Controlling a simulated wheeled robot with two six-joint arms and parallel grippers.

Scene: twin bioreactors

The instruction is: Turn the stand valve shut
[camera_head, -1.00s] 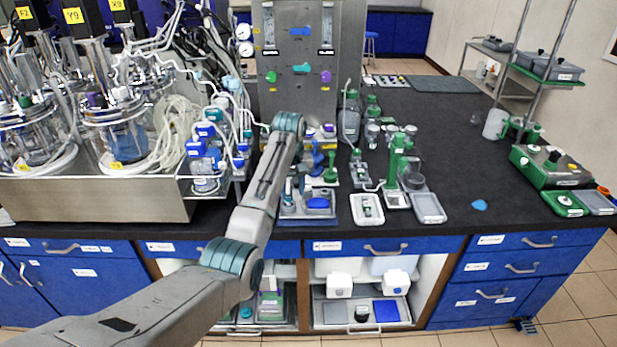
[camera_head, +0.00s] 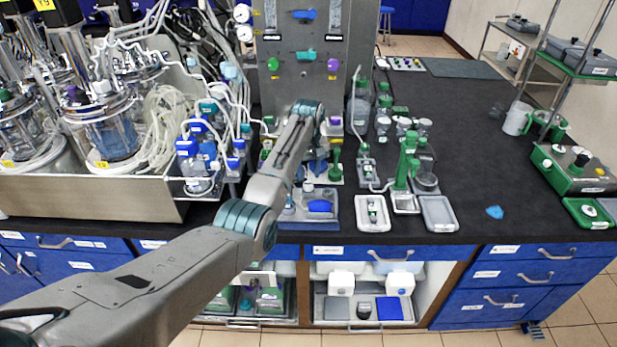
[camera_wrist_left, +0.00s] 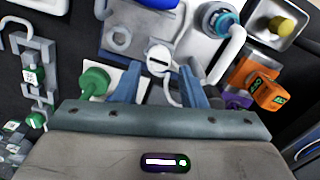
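My left gripper (camera_wrist_left: 160,88) shows two blue-grey fingers in the wrist view, spread apart with nothing held between them. A white round cap with a dark slot (camera_wrist_left: 159,60) shows just beyond and between the fingertips; I cannot tell whether it is the stand valve or whether a finger touches it. A grey plate with a ring (camera_wrist_left: 118,38) lies beside it. In the head view my left gripper (camera_head: 318,165) is down among small fittings in front of the grey panel (camera_head: 280,85), mostly hidden by my arm. My right gripper is in neither view.
A green knob (camera_wrist_left: 95,82) is close to the fingers on the left, and an orange block (camera_wrist_left: 258,82) is on the right. A grey tray (camera_head: 290,212) sits at the bench front. Bioreactor glassware (camera_head: 115,130) crowds the left.

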